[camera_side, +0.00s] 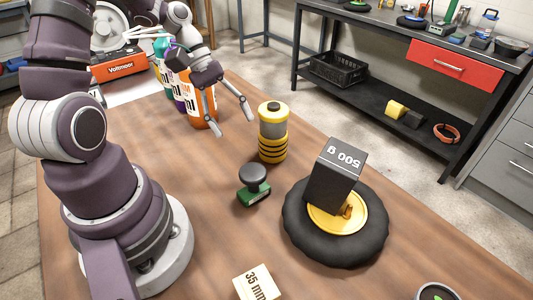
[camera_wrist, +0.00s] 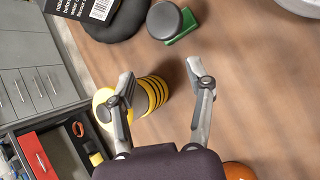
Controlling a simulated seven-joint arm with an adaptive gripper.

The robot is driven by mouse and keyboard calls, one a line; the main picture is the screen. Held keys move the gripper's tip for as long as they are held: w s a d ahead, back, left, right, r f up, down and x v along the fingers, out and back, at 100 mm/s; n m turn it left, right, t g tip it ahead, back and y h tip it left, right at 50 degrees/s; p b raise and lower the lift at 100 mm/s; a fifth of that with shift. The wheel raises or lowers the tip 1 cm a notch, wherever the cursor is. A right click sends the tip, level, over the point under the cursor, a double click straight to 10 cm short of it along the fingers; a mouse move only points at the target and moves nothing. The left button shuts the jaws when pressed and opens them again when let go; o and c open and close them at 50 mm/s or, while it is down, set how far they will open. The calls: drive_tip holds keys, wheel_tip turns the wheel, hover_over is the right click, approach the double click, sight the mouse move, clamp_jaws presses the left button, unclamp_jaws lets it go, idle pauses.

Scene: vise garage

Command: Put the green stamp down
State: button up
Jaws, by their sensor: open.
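The green stamp (camera_side: 254,188) has a round dark grey knob on a green base and stands upright on the wooden table. In the wrist view the stamp (camera_wrist: 172,22) is at the top, beyond the fingertips. My gripper (camera_side: 235,127) is open and empty above the table, behind and to the left of the stamp in the side view, apart from it.
A yellow and black striped container (camera_side: 272,135) stands close behind the stamp. Several bottles (camera_side: 199,105) stand behind.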

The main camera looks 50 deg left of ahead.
sight(253, 182)
drive_tip(key=s+f+n+t+h, duration=0.1)
drive_tip(key=n, duration=0.1)
drive_tip(key=s+a+f+n+h, duration=0.1)
drive_tip(key=f+n+h, duration=0.1)
drive_tip(key=n, duration=0.1)
drive_tip(key=s+a+f+n+t+h, duration=0.1)
drive_tip(key=f+n, duration=0.1)
drive_tip(key=shift+a+f+t+h, duration=0.1)
drive_tip(key=shift+f+t+h, duration=0.05)
drive_tip(key=shift+t+h, duration=0.15)
drive_tip(key=shift+s+f+n+t+h, duration=0.15)
drive_tip(key=shift+f+n+t+h, duration=0.1)
drive_tip(key=shift+n, duration=0.25)
drive_tip(key=shift+s+f+n+t+h, duration=0.15)
drive_tip(key=shift+n+t, duration=0.1)
drive_tip(key=shift+n, duration=0.25)
drive_tip(key=x, duration=1)
drive_tip(key=shift+s+d+r, duration=0.25)
drive_tip(key=shift+s+d, duration=0.1)
drive_tip(key=shift+d, duration=0.1)
clamp_jaws()
